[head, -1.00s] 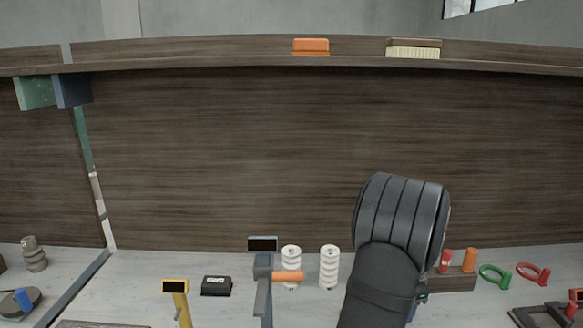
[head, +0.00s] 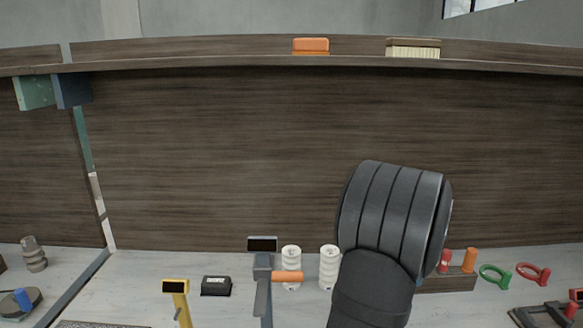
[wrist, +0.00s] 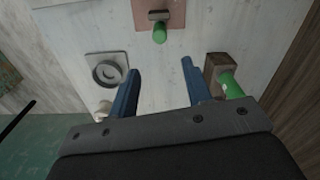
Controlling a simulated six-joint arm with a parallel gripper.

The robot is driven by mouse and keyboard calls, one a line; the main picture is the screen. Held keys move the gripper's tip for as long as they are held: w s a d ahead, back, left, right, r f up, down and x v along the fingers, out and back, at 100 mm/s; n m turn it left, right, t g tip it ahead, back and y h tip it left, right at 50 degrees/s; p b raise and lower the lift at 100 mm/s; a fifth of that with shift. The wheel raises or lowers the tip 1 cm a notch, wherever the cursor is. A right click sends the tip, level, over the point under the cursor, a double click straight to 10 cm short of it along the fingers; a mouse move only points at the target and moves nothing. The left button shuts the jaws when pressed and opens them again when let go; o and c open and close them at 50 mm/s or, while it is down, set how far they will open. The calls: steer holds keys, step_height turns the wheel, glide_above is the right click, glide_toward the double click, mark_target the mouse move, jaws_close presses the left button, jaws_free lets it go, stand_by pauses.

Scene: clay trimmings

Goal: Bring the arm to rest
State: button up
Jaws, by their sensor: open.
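My gripper (wrist: 160,88) shows in the wrist view with its two blue fingers spread apart. Nothing is between the fingers, and the pale work surface (wrist: 166,65) lies beyond them. In the head view my dark arm stands at the right of centre in front of the wooden back panel, and the gripper itself does not show there.
In the wrist view, a block with a green peg (wrist: 229,85) is close to the right finger. A grey ring on a plate (wrist: 108,71) is left of the left finger. A green knob (wrist: 160,34) lies ahead. White spools (head: 291,266) and an orange-handled stand (head: 287,277) are left of my arm.

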step_height(320, 180, down, 14)
steer(key=shift+a+r, duration=0.15)
steer(key=a, duration=0.3)
step_height(320, 180, up, 18)
steer(key=a+n, duration=0.2)
steer(key=n, duration=0.3)
steer(key=a+n, duration=0.2)
steer(key=n, duration=0.2)
steer(key=a+r+n, duration=0.1)
steer(key=n, duration=0.4)
steer(key=shift+w+a+n, duration=0.1)
steer(key=shift+a+n, duration=0.2)
steer(key=shift+a, duration=0.1)
steer(key=shift+o, duration=0.2)
stand_by(1.0)
